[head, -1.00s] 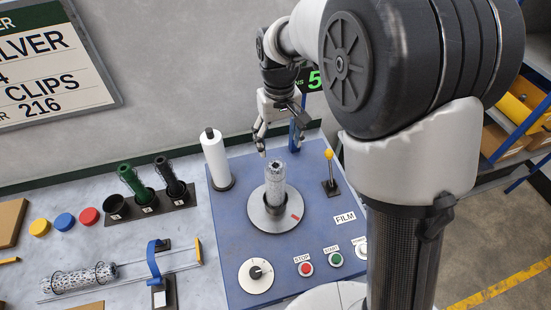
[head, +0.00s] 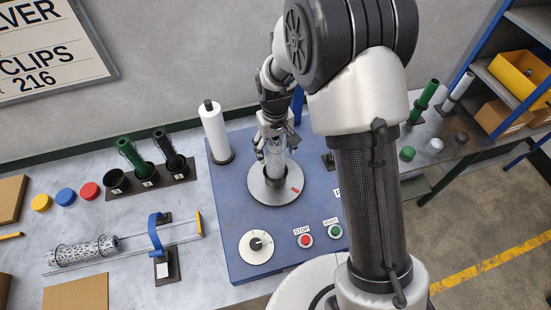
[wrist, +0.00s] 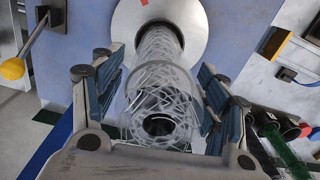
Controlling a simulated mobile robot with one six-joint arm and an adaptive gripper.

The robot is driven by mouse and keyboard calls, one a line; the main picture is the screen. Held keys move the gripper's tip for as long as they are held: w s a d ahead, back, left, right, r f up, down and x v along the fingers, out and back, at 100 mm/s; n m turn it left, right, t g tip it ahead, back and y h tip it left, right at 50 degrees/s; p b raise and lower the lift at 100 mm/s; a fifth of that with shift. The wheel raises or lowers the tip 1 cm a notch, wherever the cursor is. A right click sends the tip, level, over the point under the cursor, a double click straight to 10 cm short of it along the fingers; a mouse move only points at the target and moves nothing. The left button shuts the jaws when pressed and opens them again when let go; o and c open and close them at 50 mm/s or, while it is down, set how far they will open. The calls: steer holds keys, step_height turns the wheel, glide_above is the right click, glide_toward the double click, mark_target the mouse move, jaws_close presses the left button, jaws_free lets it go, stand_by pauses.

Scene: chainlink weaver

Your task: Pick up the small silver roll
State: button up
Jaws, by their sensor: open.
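A small silver mesh roll (head: 275,162) stands upright on the round grey turntable (head: 259,197) of the blue machine in the head view. My gripper (head: 276,133) is above it, at its top end. In the wrist view the roll (wrist: 162,100) is seen from above, with its open end towards me. My open fingers stand on either side of this end, with gaps visible between them and the mesh. I cannot tell how far down the roll the fingertips reach.
A white film roll (head: 213,130) stands close behind the turntable to the left. A yellow-knobbed lever (wrist: 14,68) shows in the wrist view. A longer silver mesh roll (head: 83,251) lies on rails at left. Green and black rolls (head: 130,152) stand in holders.

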steer(key=shift+f, duration=0.8)
steer(key=shift+c, duration=0.4)
steer(key=c, duration=1.2)
steer(key=shift+r, duration=0.1)
steer(key=shift+c, duration=0.2)
steer(key=shift+r, duration=0.1)
